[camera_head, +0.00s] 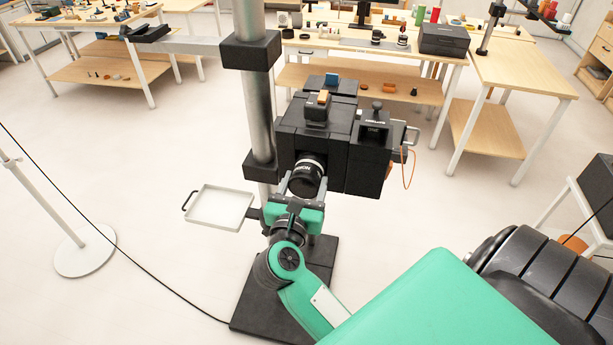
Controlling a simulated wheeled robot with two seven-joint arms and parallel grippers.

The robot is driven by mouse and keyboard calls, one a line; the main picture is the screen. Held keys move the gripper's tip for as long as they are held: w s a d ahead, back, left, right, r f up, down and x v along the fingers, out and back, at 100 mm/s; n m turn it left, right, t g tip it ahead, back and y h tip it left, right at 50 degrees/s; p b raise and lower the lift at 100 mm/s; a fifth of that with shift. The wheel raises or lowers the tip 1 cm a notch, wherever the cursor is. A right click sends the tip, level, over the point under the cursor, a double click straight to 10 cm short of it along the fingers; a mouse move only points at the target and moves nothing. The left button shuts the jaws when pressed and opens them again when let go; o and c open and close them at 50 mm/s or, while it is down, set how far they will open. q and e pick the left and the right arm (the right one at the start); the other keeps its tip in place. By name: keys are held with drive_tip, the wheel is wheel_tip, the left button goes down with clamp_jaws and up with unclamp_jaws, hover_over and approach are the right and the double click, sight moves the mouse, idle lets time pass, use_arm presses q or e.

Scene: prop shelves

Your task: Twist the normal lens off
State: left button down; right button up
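The normal lens (308,171) is a short black barrel on the front of a large boxy black camera (318,128). The camera is mounted on a thick grey column. My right gripper (304,182), on a green and black arm, comes up from below right to the lens. Its two silver fingers stand apart, one on each side of the lens front. I see no clear grip, and whether either finger touches the lens is too small to tell. My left gripper is out of view.
A shallow white tray (219,206) sticks out left of the column. A black base plate (265,300) lies on the floor below. An orange cable (409,168) hangs at the camera's right. Wooden tables with props (509,72) stand behind. Open floor lies left.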

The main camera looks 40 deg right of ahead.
drive_tip(key=c, duration=0.4)
drive_tip(key=shift+r+n+p, duration=0.15)
drive_tip(key=shift+n+p, duration=0.15)
drive_tip(key=shift+p, duration=0.15)
drive_tip(key=shift+r+n+p, duration=0.1)
drive_tip(key=shift+n+p, duration=1.1)
drive_tip(key=shift+p, duration=0.5)
drive_tip(key=shift+r+n+p, duration=0.1)
drive_tip(key=shift+n+p, duration=0.7)
drive_tip(key=shift+p, duration=0.2)
drive_tip(key=shift+n+p, duration=0.5)
drive_tip(key=shift+p, duration=0.1)
drive_tip(key=shift+n, duration=0.3)
